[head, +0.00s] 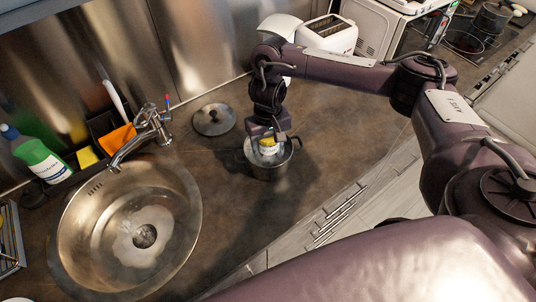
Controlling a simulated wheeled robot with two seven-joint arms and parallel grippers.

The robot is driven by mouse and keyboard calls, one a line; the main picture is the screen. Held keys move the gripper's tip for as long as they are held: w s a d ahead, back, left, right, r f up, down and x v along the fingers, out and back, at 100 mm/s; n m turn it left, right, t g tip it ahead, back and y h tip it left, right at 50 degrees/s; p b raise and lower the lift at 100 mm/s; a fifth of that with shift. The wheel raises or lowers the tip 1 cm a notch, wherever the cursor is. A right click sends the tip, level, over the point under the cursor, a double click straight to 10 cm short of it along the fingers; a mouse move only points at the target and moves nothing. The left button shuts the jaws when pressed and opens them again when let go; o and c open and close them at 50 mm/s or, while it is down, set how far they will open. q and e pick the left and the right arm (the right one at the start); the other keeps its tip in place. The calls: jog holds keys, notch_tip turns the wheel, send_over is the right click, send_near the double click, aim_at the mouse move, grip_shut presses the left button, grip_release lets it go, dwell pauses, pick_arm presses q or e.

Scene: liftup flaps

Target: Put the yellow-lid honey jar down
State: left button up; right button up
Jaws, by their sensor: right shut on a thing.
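The honey jar (267,149) shows a yellow and white part just below my right gripper (268,136). My right gripper points down over a metal pot (270,170) on the dark counter and is shut on the jar. The jar is at the pot's mouth, within its rim as seen from above; I cannot tell whether it touches the pot's bottom. The gripper hides part of the jar and the pot's far rim. My left gripper is not in view.
A pot lid (214,119) lies on the counter (225,215) left of the pot. A sink (85,226) with a faucet (140,140) is further left. A green bottle (40,157) stands by the wall. A toaster (328,36) is behind my right arm.

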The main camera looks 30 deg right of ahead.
aim_at(268, 150)
jog(key=shift+f, duration=2.4)
jog(key=shift+w, duration=0.1)
jog(key=shift+f, duration=0.15)
jog(key=o, duration=0.9)
jog(key=shift+r, duration=0.6)
notch_tip(268, 150, up, 11)
jog(key=shift+r+p, duration=0.1)
jog(key=shift+p, duration=0.9)
